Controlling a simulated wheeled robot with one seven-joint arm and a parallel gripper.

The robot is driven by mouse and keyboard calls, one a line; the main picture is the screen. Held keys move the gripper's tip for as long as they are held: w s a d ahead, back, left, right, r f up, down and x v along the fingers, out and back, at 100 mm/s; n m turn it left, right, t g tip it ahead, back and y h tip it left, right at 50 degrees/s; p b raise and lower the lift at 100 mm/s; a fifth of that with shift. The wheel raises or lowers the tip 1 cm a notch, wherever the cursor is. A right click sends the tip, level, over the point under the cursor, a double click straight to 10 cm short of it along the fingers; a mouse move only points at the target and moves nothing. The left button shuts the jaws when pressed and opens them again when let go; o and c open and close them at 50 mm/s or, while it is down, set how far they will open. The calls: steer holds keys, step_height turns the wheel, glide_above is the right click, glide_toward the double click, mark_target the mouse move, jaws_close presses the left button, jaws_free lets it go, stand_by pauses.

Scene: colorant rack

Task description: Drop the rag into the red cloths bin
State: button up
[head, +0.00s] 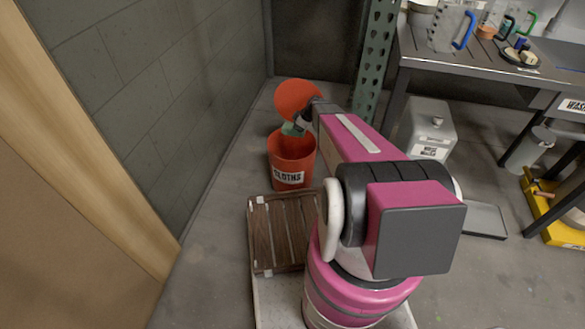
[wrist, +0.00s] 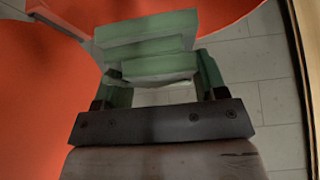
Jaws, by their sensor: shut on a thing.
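The red cloths bin (head: 291,168) stands on the floor by the grey wall, marked CLOTHS, with its round red lid (head: 297,98) raised behind the opening. My gripper (head: 296,126) is at the bin's mouth, at its upper rim, and is shut on the green rag (head: 290,130). In the wrist view the rag (wrist: 150,42) looks like a folded pale green stack between the fingers. Red surfaces fill the left and top of that view; I cannot tell there which part is bin and which is lid. The bin's inside is mostly hidden.
A slatted wooden pallet (head: 282,232) lies in front of the bin. A green perforated post (head: 376,60) and a grey waste container (head: 427,125) stand to the right. A metal bench (head: 455,72) holds jugs. The grey block wall (head: 150,90) is close on the left.

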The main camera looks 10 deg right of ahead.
step_height(320, 180, down, 6)
steer(key=shift+f, duration=0.25)
steer(key=o, duration=0.9)
steer(key=v, duration=1.1)
steer(key=shift+w, duration=0.1)
steer(key=shift+a, duration=0.1)
